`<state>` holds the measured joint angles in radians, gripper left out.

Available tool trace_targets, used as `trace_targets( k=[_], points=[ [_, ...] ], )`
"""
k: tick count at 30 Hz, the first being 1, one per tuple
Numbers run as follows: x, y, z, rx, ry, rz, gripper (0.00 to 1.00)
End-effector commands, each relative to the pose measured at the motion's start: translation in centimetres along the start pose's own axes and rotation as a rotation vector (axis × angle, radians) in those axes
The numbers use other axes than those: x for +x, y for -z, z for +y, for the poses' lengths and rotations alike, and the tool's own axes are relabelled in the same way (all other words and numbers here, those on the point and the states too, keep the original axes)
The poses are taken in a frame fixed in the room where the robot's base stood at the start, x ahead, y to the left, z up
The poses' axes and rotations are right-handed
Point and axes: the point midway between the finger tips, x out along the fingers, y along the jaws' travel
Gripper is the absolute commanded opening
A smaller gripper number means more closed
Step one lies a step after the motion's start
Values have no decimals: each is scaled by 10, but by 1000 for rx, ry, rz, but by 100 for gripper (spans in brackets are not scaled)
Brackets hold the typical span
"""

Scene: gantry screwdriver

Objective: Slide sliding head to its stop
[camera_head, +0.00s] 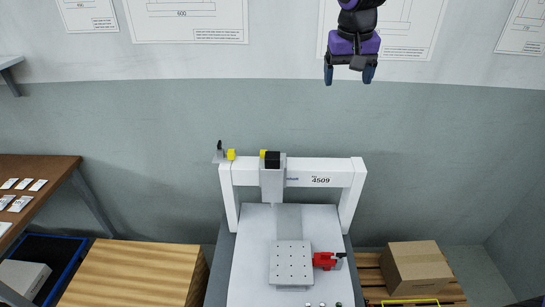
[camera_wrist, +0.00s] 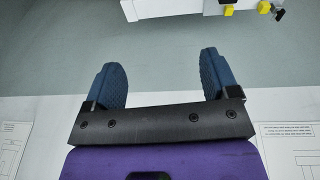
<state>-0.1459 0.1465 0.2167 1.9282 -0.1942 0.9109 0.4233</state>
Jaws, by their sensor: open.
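The sliding head (camera_head: 272,178) is a grey-white block with a black top on the white gantry beam (camera_head: 325,174), left of the beam's middle. A yellow block (camera_head: 231,155) sits near the beam's left end, and another yellow block (camera_head: 263,153) is right beside the head. My gripper (camera_head: 349,78) is open and empty, high up in front of the back wall, above and to the right of the gantry and well apart from it. In the wrist view its blue fingers (camera_wrist: 165,80) are spread, and part of the white gantry (camera_wrist: 170,8) shows at the top edge.
A grey plate with holes (camera_head: 290,264) and a red clamp (camera_head: 324,261) are on the machine bed below the beam. A cardboard box (camera_head: 416,268) stands on a pallet at right. A brown table (camera_head: 45,174) is at left. The space between gripper and gantry is clear.

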Motion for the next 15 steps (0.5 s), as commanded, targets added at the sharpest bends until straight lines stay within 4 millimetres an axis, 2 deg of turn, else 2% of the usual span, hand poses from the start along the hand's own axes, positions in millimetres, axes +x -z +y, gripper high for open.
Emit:
trace_targets(
  k=[6, 15],
  points=[
    [47, 33, -41, -6, 11, -46, 81],
    [117, 65, -98, 3, 30, -106, 81]
  ],
)
